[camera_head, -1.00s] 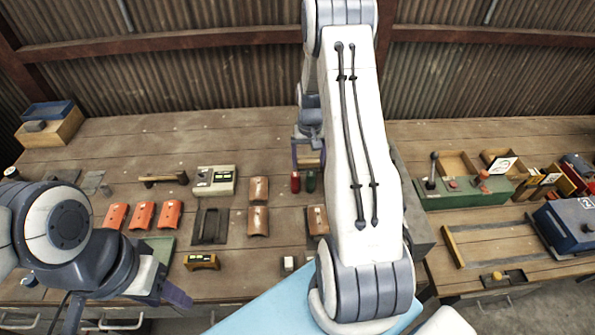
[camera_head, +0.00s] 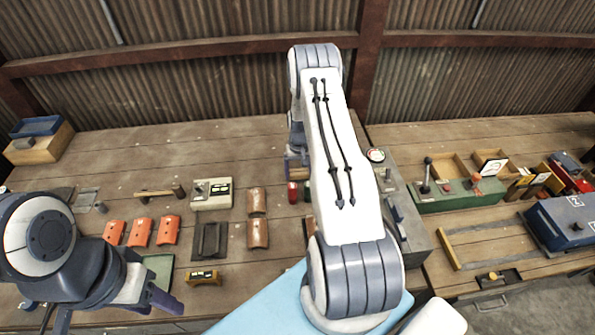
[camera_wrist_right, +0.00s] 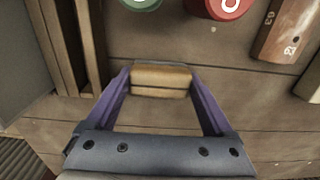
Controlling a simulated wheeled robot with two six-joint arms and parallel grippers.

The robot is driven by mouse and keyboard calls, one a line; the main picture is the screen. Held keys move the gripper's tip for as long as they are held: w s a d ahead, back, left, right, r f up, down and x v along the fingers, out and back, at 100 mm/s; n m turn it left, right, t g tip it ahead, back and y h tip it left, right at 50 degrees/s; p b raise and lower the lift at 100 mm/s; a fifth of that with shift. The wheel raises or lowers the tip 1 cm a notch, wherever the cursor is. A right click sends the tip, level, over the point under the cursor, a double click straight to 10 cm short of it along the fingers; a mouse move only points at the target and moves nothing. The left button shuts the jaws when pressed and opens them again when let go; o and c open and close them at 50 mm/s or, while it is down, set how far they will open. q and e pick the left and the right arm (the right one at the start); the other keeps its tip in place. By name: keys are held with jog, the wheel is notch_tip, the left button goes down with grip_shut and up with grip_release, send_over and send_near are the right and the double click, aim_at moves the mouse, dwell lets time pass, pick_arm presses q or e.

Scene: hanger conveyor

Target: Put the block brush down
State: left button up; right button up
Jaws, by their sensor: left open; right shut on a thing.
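The block brush (camera_wrist_right: 160,78) is a tan wooden block. It lies crosswise between the purple fingertips of my right gripper (camera_wrist_right: 161,84), which is shut on it. The wrist view does not settle whether it touches the wooden bench (camera_wrist_right: 150,115) below. In the head view my right gripper (camera_head: 297,160) is at the middle of the bench, partly hidden by its own arm. My left gripper (camera_head: 162,300) is open and empty at the bench's front left edge.
A red cylinder (camera_wrist_right: 224,6) and a green one (camera_wrist_right: 141,3) stand close to the brush. A brown numbered tile (camera_wrist_right: 288,28) is at right. Orange tiles (camera_head: 140,232) and a dark rack (camera_head: 209,240) lie on the left bench. A grey machine (camera_head: 405,215) stands right of my arm.

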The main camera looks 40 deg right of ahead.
jog(key=shift+f, duration=0.25)
jog(key=shift+f, duration=0.1)
jog(key=shift+f, duration=0.15)
jog(key=o, duration=1)
jog(key=shift+w, duration=0.1)
jog(key=shift+o, duration=0.2)
